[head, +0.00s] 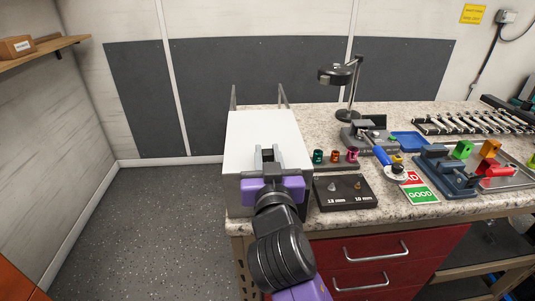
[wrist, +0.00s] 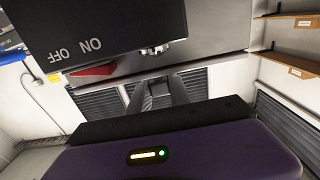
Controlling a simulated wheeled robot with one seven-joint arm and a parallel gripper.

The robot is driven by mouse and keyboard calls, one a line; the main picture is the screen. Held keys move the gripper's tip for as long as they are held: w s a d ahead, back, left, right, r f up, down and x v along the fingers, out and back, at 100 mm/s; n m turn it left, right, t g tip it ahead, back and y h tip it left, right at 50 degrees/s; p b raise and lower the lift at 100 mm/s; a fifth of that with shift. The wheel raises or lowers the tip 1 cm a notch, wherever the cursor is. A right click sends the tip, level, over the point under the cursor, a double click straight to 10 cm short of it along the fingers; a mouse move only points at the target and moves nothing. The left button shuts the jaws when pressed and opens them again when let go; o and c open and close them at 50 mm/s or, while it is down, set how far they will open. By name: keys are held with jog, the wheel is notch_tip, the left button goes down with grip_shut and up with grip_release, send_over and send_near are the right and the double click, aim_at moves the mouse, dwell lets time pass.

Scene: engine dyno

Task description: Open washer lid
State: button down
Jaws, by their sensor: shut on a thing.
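The washer (head: 232,208) is a grey box at the left end of the bench. Its flat, pale lid (head: 250,128) looks down over the top, or nearly so. My gripper (head: 267,152) is at the front edge of the lid, with its fingers over the near part. In the wrist view, the gripper fingers (wrist: 160,92) reach to a grey metal edge of the washer (wrist: 220,58) and are shut on it. The exact contact is hidden. A black panel (wrist: 120,28) with ON and OFF lettering and a red switch (wrist: 93,74) shows beside the fingers.
Two grey uprights (head: 283,96) stand behind the lid. A black lamp (head: 340,76), a rack of coloured cups (head: 336,164) and a black socket tray (head: 343,193) are to the right on the bench. Red drawers (head: 375,255) are below. Floor to the left (head: 160,220) is clear.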

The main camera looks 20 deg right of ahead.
aim_at(266, 142)
jog(key=b+x, duration=0.1)
jog(key=x, duration=0.4)
dwell(0.3)
jog(key=c, duration=1.2)
grip_release()
jog(key=shift+s, duration=0.1)
jog(key=shift+b+v, duration=0.6)
jog(key=shift+v, duration=3.3)
